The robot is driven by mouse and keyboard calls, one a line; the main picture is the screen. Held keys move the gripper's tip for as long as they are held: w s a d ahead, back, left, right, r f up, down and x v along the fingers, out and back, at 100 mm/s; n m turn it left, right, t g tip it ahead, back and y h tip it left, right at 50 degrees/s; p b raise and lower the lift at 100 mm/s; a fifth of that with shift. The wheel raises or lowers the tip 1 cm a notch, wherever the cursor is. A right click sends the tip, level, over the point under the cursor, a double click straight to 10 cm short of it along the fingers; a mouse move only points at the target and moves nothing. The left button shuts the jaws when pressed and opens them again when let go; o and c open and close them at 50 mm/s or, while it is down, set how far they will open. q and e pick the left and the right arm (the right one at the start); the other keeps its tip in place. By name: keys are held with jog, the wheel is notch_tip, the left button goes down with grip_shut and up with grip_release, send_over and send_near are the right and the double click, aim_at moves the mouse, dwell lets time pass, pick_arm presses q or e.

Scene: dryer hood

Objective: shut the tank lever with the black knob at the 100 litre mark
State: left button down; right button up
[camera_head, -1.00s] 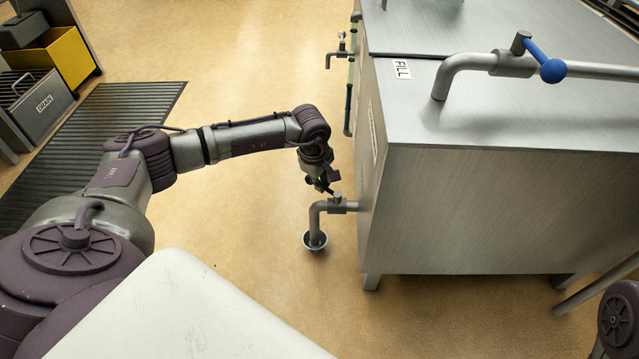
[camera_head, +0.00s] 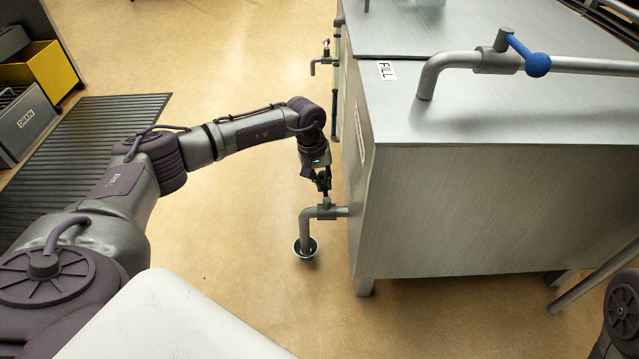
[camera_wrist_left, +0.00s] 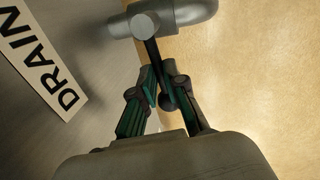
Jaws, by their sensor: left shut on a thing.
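In the left wrist view the black lever (camera_wrist_left: 153,50) runs from the grey valve body (camera_wrist_left: 178,12) to a round black knob (camera_wrist_left: 168,102). My left gripper (camera_head: 324,186) is at the lever, just above the valve. In the left wrist view its green-lined fingers (camera_wrist_left: 166,88) are shut on the lever by the knob. My right gripper is out of view.
A blue-knobbed fill valve (camera_head: 537,64) sits on the pipe over the tank top. A second tap (camera_head: 325,60) and a vertical tube (camera_head: 334,112) are farther along the tank side; no litre mark is readable. Open floor (camera_head: 230,210) lies left of the tank.

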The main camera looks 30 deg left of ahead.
pick_arm(q)
jog(key=shift+w+d+m, duration=0.15)
jog(key=shift+d+m, duration=0.05)
jog(key=shift+m, duration=0.4)
jog(key=c, duration=1.2)
grip_release()
jog(key=shift+a+r, duration=0.15)
jog(key=shift+r, duration=0.4)
notch_tip(320, 180, up, 11)
jog(key=s+a, duration=0.1)
jog(key=shift+a+f, duration=0.15)
jog(key=shift+a, duration=0.2)
jog(key=shift+s, duration=0.1)
